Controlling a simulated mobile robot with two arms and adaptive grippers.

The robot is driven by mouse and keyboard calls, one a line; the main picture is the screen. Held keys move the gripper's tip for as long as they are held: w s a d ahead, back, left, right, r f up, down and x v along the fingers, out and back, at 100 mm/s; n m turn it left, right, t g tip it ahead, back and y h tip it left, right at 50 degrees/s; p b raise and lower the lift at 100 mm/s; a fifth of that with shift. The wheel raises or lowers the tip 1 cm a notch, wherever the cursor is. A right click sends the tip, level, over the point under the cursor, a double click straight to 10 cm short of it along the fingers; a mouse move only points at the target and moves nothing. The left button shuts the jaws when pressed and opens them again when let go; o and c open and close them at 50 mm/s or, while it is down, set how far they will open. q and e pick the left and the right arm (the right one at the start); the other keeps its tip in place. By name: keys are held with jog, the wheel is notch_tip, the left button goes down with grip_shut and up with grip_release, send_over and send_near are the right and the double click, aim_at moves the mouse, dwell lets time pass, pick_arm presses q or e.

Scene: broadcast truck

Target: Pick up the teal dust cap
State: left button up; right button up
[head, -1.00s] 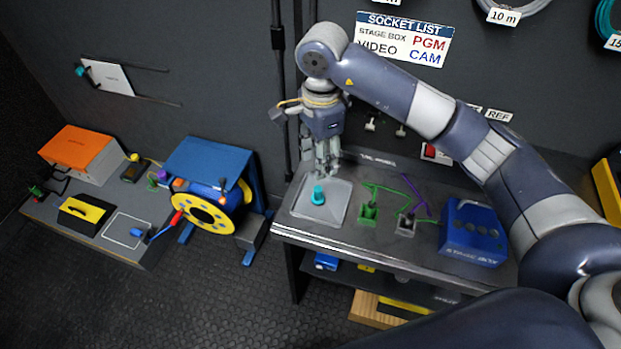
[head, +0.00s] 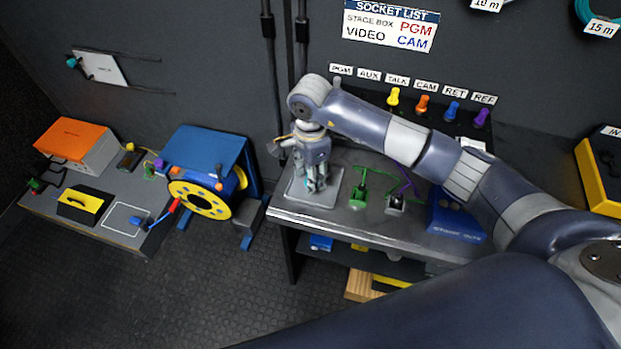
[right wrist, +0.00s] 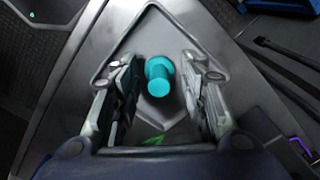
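The teal dust cap (right wrist: 158,77) stands on a grey, diamond-looking tray (right wrist: 103,85) in the right wrist view. My right gripper (right wrist: 160,68) is open, with one finger on each side of the cap and a gap showing on both sides. In the head view my right gripper (head: 316,187) points down over the same grey tray (head: 298,197) at the left end of the bench. There the fingers mostly hide the cap. My left gripper is not in view.
Right of the tray stand a green connector block (head: 358,197), a grey connector block (head: 395,204) and a blue stage box (head: 452,218). Coloured plugs (head: 422,103) line the wall behind.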

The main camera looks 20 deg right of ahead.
jog(key=shift+c, duration=1.3)
jog(key=shift+s, duration=0.1)
jog(key=c, duration=0.6)
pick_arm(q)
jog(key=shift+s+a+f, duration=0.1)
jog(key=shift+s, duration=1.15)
pick_arm(e)
jog(key=shift+c, duration=0.3)
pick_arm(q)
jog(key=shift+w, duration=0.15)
